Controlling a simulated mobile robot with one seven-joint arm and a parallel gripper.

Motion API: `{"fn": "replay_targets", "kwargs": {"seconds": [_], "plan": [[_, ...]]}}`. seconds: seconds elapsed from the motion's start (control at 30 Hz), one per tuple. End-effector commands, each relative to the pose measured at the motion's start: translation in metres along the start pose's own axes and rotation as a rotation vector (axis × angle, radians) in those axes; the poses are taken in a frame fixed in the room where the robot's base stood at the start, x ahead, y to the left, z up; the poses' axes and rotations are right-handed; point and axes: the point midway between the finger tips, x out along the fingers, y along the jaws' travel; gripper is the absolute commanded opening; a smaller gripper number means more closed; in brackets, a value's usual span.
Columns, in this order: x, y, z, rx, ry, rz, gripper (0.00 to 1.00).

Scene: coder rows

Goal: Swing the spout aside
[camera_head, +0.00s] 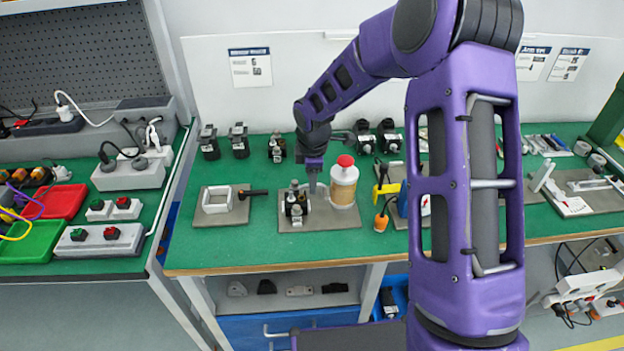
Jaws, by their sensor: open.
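I cannot make out a spout for certain. My gripper (312,186) points down over the green bench, between a small black-and-metal device (295,204) on the left and a white bottle with a red cap (344,184) on the right. Both stand on a grey mat (320,220). The fingers are small here, and I cannot tell whether they touch the device. Nothing shows held between them. My arm hides part of the bench to the right.
A white square frame (216,199) and a black-handled tool (252,193) lie on a mat to the left. A yellow-and-blue tool (386,190) stands right of the bottle. Several black units line the back. The bench's front strip (240,258) is clear.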

Motion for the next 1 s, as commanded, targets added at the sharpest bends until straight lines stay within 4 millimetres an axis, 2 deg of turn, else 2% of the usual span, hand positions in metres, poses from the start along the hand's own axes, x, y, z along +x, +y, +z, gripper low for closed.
{"fn": "replay_targets", "kwargs": {"seconds": [0.17, 0.43, 1.0], "plan": [[0.0000, 0.0000, -0.0001, 0.000, 0.000, 0.000, 0.43], [-0.0002, -0.0001, -0.0001, 0.000, 0.000, 0.000, 0.00], [-0.0004, -0.0001, -0.0002, 0.000, 0.000, 0.000, 0.00]]}}
